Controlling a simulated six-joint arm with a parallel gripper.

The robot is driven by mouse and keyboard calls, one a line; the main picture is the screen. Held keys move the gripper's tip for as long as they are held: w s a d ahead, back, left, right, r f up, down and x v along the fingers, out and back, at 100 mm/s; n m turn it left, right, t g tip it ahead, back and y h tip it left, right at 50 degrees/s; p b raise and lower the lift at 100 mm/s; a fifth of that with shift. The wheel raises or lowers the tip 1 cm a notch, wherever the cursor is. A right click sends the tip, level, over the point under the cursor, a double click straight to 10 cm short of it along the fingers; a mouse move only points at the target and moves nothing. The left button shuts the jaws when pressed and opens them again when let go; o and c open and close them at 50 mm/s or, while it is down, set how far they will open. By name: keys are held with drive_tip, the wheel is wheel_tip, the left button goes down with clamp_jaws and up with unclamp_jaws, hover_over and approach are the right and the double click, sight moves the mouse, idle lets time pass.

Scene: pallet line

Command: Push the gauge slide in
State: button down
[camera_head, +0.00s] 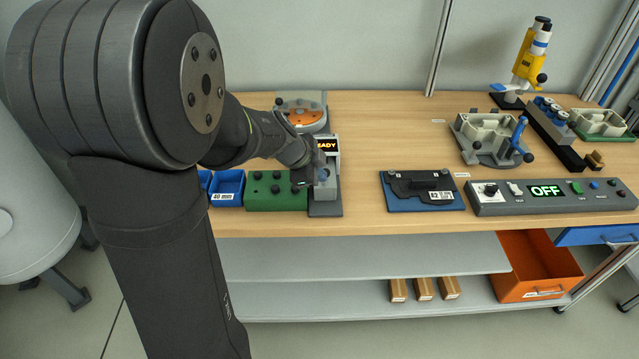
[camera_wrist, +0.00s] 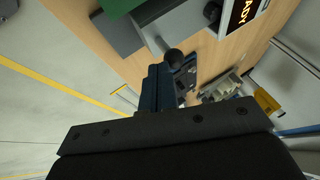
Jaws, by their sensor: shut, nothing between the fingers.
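The gauge (camera_head: 333,167), a grey unit with a lit display ending in "ADY", stands near the table's front edge in the head view. My gripper (camera_head: 303,181) is at its left front side and partly hides it. In the wrist view, the gauge (camera_wrist: 190,18) is at the top, with its lit display at the upper right. A dark round knob (camera_wrist: 174,58) projects from it, just beyond the tips of my gripper (camera_wrist: 158,70). My gripper is shut and empty. I cannot tell whether the tips touch the knob or how far in the slide sits.
A green block (camera_head: 276,191) and blue bins (camera_head: 228,187) stand left of the gauge. A blue plate fixture (camera_head: 422,192) and a control panel reading OFF (camera_head: 552,196) are to the right. Table between gauge and plate is clear.

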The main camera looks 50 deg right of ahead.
drive_tip(key=w+d, duration=0.3)
drive_tip(key=shift+w+d, duration=0.2)
drive_tip(key=shift+w, duration=0.05)
drive_tip(key=s+a+r, duration=0.1)
drive_tip(key=a+r, duration=0.8)
drive_tip(key=shift+s, duration=0.4)
drive_tip(key=shift+d, duration=0.1)
